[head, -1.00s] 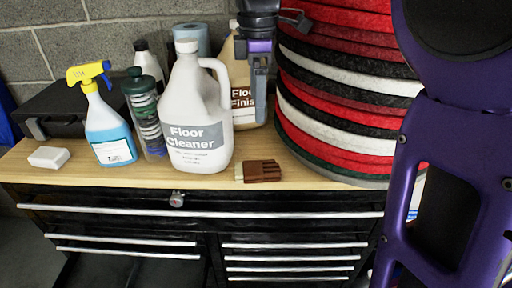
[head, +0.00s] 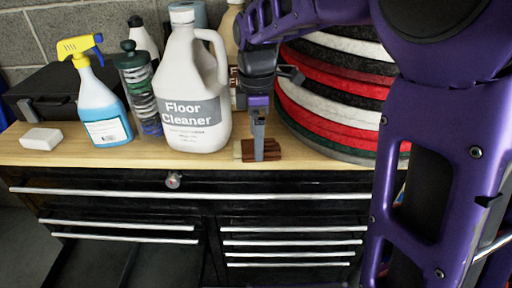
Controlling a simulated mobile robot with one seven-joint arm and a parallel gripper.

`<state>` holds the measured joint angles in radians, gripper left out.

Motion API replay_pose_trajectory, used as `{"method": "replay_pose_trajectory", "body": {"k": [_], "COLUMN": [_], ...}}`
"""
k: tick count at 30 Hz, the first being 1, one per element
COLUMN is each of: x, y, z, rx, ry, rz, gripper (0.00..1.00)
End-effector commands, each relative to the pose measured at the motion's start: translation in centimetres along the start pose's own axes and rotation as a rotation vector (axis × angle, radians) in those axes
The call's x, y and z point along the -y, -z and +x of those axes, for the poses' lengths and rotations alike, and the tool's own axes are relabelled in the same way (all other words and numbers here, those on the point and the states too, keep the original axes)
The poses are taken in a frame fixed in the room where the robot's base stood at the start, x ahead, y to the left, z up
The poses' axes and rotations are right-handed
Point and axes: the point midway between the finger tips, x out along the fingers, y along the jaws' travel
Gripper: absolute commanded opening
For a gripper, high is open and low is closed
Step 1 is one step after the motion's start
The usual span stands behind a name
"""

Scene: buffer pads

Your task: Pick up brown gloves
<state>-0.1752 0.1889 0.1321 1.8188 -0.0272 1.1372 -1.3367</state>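The brown gloves (head: 273,151) lie on the wooden top of the tool cabinet near its front edge, right of the white Floor Cleaner jug (head: 196,90). A pale cuff shows at their left end. My gripper (head: 259,152) points down over the gloves in the head view, and its finger covers part of them. Only one finger shows clearly, so its opening and any contact with the gloves cannot be told.
A stack of red, black and white pads (head: 345,95) stands close behind and right of the gloves. A blue spray bottle (head: 101,105), a green-capped bottle (head: 138,90), a white block (head: 41,139) and a black case (head: 48,90) are at left. The wooden top (head: 80,153) is clear along its front left.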

Motion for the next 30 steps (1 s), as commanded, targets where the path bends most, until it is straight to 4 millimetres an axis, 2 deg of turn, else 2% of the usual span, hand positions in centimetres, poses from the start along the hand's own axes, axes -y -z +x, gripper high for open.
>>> {"method": "replay_pose_trajectory", "body": {"k": [3, 11, 25, 30], "x": [-0.01, -0.03, -0.04, -0.05], "y": [0.0, 0.01, 0.01, 0.01], "z": [1.34, 1.53, 1.51, 1.49], "rx": [0.0, 0.0, 0.0, 0.0], "ry": [0.0, -0.002, -0.002, -0.002], "rz": [0.0, 0.0, 0.0, 0.0], "gripper": [1.0, 1.0, 0.17, 0.16]}}
